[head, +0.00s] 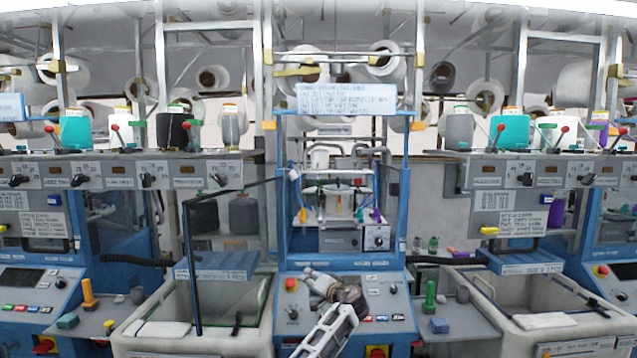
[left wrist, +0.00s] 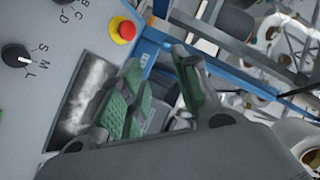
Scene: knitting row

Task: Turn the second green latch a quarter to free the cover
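My left gripper (head: 318,283) is in front of the sloped control panel of the middle blue machine (head: 284,215). In the left wrist view the green-padded fingers of this gripper (left wrist: 158,85) stand apart with nothing seen between them. No green latch can be told for certain in either view. Small coloured parts, one of them green (head: 360,214), show inside the machine's blue-framed opening, too small to name. The cover cannot be made out clearly. My right gripper is not in view.
A red stop button (left wrist: 126,30) on a yellow base is near the fingers in the left wrist view. A thin black frame (head: 190,260) stands left of the machine. Pale bins (head: 150,305) flank it. A green peg (head: 430,297) stands on the right-hand shelf.

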